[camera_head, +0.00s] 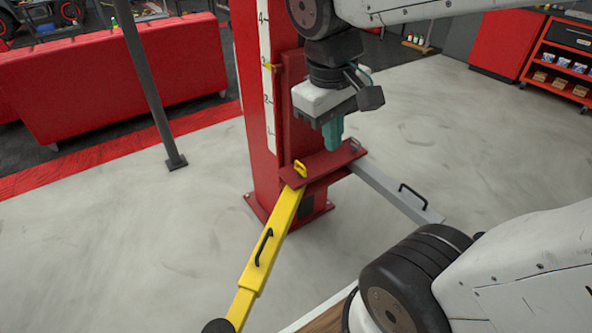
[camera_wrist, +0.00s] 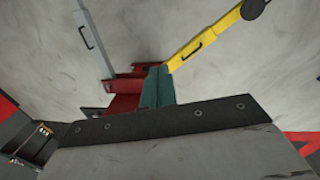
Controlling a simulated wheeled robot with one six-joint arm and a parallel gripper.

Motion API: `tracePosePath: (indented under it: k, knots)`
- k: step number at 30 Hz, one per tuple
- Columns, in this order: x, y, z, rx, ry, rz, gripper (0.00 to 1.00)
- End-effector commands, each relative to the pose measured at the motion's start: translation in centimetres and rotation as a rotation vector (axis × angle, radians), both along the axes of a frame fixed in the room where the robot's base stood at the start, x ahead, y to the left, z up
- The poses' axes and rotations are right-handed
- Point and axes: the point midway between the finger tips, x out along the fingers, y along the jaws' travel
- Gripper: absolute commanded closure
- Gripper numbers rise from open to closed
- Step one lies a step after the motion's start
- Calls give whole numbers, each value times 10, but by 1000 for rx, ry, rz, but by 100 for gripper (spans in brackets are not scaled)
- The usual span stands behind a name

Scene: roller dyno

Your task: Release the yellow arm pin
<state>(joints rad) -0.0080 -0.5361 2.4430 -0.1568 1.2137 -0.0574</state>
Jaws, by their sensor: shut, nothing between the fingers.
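The yellow arm pin (camera_head: 300,168) is a small yellow loop on top of the red carriage (camera_head: 325,164), at the inner end of the yellow arm (camera_head: 285,212). The yellow arm has a black handle and reaches toward the lower left. My gripper (camera_head: 333,146) points down with its teal fingers together and empty. In the head view it appears above the carriage, to the right of the pin and apart from it. In the wrist view the teal fingers (camera_wrist: 158,72) overlap the carriage beside the yellow arm (camera_wrist: 212,40). I cannot make out the pin there.
A red post (camera_head: 258,100) with a white number scale rises behind the carriage. A grey arm (camera_head: 395,191) with a black handle extends right. A dark slanted pole (camera_head: 148,90) stands left, before a red barrier (camera_head: 120,68). The grey floor between is largely clear.

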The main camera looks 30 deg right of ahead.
Motion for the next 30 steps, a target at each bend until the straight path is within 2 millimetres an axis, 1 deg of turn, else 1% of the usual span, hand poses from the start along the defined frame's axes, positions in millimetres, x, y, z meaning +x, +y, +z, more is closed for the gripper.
tracePosePath:
  k: [1,5,6,8,9,11,12,14,15,17,18,20,21,23,24,26,27,29,30]
  knots:
    - [20,-7,-3,-40,39,34,100]
    - [70,-26,-11,-151,122,135,100]
    - [86,-32,-15,-183,147,168,100]
    - [110,-40,-23,-230,186,219,100]
    - [127,-45,-30,-261,213,254,100]
    - [151,-51,-42,-306,254,308,100]
    - [167,-56,-51,-335,281,346,100]
    - [191,-62,-66,-378,322,404,100]
    - [207,-65,-77,-405,349,443,100]
    - [230,-70,-96,-444,390,504,100]
    - [245,-73,-110,-470,417,545,100]
    - [266,-78,-132,-507,458,608,100]
    - [280,-80,-148,-530,486,650,100]
    - [299,-84,-174,-565,529,715,100]
    - [312,-85,-192,-587,556,761,100]
    - [329,-88,-222,-619,598,829,100]
    - [339,-89,-242,-639,626,876,100]
    - [353,-90,-272,-668,664,943,100]
    - [360,-91,-293,-685,690,988,100]
